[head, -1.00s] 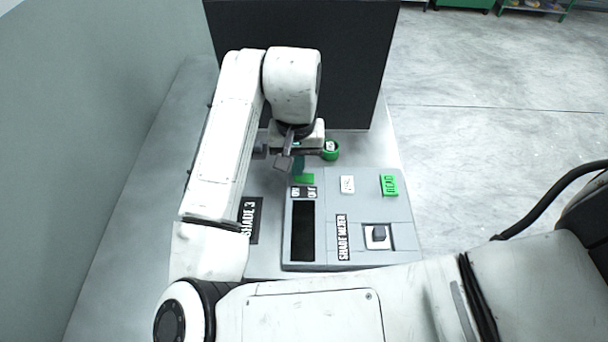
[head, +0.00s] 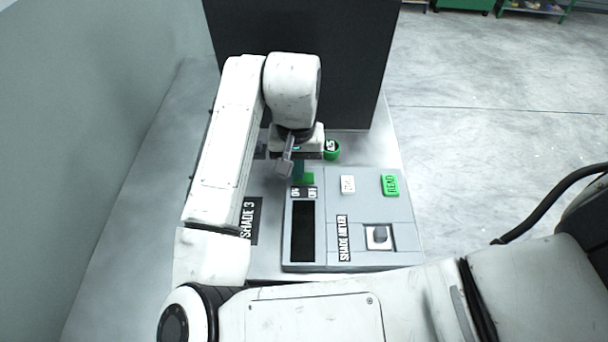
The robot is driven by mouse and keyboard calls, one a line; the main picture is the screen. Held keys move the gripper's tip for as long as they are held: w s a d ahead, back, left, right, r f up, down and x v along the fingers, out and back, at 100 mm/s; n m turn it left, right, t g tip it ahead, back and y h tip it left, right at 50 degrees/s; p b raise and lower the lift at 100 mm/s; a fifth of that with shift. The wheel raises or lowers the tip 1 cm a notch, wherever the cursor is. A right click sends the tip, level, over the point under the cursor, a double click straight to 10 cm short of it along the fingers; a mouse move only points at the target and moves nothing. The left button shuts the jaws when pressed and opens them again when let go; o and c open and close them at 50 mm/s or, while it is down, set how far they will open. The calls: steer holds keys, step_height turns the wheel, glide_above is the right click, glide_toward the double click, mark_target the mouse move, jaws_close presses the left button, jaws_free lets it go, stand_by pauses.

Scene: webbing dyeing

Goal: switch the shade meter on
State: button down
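The shade meter (head: 347,258) is a grey box on the light table, with a dark blank display (head: 303,230). A green rocker switch (head: 308,179) sits at its far left edge, just beyond the ON and OFF labels (head: 304,192). My gripper (head: 286,166) is over the far left end of the meter, beside the switch and partly hiding it. A finger reaches down there; I cannot tell whether it touches the switch. The other finger is not clearly seen, so the opening is unclear.
A green READ button (head: 389,185), a white button (head: 347,184) and a square recess with a dark block (head: 379,236) are on the meter. A green round item (head: 331,149) stands behind it. A tall dark panel (head: 350,60) closes the back.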

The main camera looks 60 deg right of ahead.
step_height(320, 180, up, 7)
steer(key=p, duration=0.6)
stand_by(0.5)
steer(key=shift+f, duration=0.1)
stand_by(0.4)
